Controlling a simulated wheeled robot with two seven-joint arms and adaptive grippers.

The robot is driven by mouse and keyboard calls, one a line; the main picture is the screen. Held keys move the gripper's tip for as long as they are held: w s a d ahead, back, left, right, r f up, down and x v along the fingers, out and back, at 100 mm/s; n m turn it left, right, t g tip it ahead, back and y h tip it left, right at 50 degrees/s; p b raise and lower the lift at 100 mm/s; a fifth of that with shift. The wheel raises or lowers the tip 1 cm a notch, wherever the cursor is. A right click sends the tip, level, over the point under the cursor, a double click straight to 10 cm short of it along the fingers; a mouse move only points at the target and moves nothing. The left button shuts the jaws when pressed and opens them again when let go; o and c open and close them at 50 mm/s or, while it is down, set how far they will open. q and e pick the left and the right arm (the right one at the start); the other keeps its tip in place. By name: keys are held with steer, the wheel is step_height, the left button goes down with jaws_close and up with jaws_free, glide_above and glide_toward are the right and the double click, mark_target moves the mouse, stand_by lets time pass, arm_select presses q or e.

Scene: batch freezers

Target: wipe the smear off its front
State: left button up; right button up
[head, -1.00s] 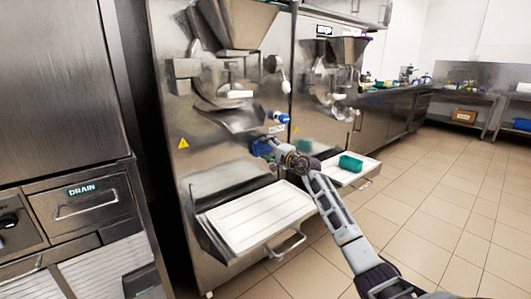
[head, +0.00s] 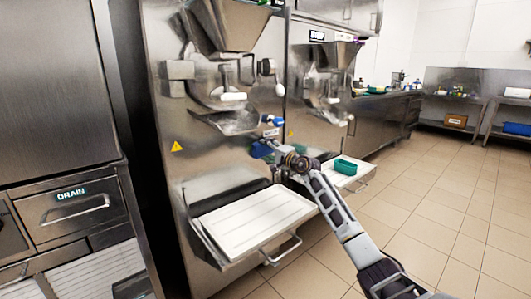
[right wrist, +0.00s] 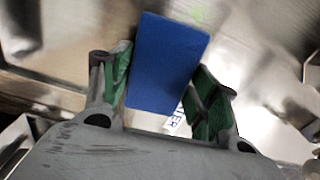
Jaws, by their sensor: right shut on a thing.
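My right gripper (head: 268,150) is at the front of the nearer steel freezer (head: 215,150), above its white drip tray. It is shut on a blue pad (right wrist: 168,60), which fills the space between the green-lined fingers in the right wrist view. The blue pad (head: 259,151) also shows in the head view, close to the steel front; I cannot tell whether it touches. A faint yellow-green smear (right wrist: 197,15) shows on the steel just beyond the pad's far edge in the right wrist view. My left gripper is not clearly in view.
The white drip tray (head: 250,220) juts out below my right gripper, with a handle in front. A second freezer (head: 320,95) stands to the right, with a green block (head: 345,166) on its tray. A drain cabinet (head: 70,210) stands at the left. The tiled floor at right is clear.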

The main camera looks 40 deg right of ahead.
steer(key=shift+d, duration=1.25)
steer(key=shift+w, duration=0.1)
steer(key=shift+a+r, duration=0.1)
steer(key=shift+a+p, duration=1.5)
steer(key=shift+p, duration=0.2)
steer(key=shift+a, duration=0.25)
